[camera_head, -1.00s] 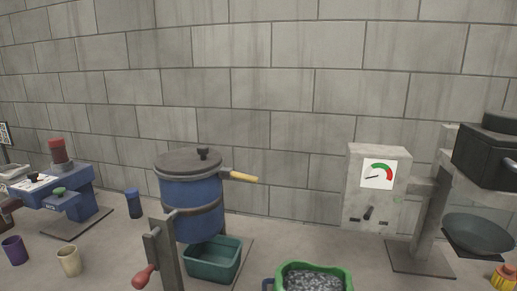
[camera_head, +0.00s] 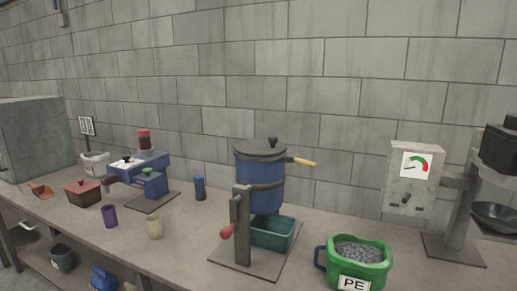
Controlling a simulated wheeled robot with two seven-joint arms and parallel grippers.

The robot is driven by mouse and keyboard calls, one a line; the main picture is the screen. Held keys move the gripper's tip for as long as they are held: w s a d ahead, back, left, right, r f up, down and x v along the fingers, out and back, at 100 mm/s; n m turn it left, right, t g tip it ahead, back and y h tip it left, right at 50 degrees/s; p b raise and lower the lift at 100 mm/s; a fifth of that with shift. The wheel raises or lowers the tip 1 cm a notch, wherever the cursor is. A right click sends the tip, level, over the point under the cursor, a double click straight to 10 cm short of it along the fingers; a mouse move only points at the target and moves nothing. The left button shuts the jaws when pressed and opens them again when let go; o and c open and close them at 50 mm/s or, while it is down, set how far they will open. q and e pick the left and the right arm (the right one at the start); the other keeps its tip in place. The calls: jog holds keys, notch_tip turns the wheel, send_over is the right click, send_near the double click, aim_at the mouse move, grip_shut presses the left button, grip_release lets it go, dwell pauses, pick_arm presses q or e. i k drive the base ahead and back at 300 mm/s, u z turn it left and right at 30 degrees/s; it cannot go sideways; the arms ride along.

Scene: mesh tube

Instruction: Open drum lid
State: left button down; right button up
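A blue drum (camera_head: 258,183) is mounted on a metal stand (camera_head: 242,230) near the middle of the bench. A round grey lid (camera_head: 262,149) with a dark knob sits on top of the drum and looks closed. A tan handle (camera_head: 302,161) sticks out to the right at lid height. A red-handled crank (camera_head: 227,231) is on the stand's front left. A teal bin (camera_head: 273,232) sits under the drum. Neither of my grippers shows in the head view.
A green bucket of grey pellets marked PE (camera_head: 358,262) stands to the right on the bench (camera_head: 185,234). A gauge box (camera_head: 414,177) is farther right. Purple (camera_head: 109,216) and beige (camera_head: 155,227) cups and a blue machine (camera_head: 150,183) are left. A block wall stands behind.

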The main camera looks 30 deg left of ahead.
aim_at(270, 147)
jog(key=z, duration=0.65)
jog(key=k, duration=0.1)
jog(key=u, duration=1.45)
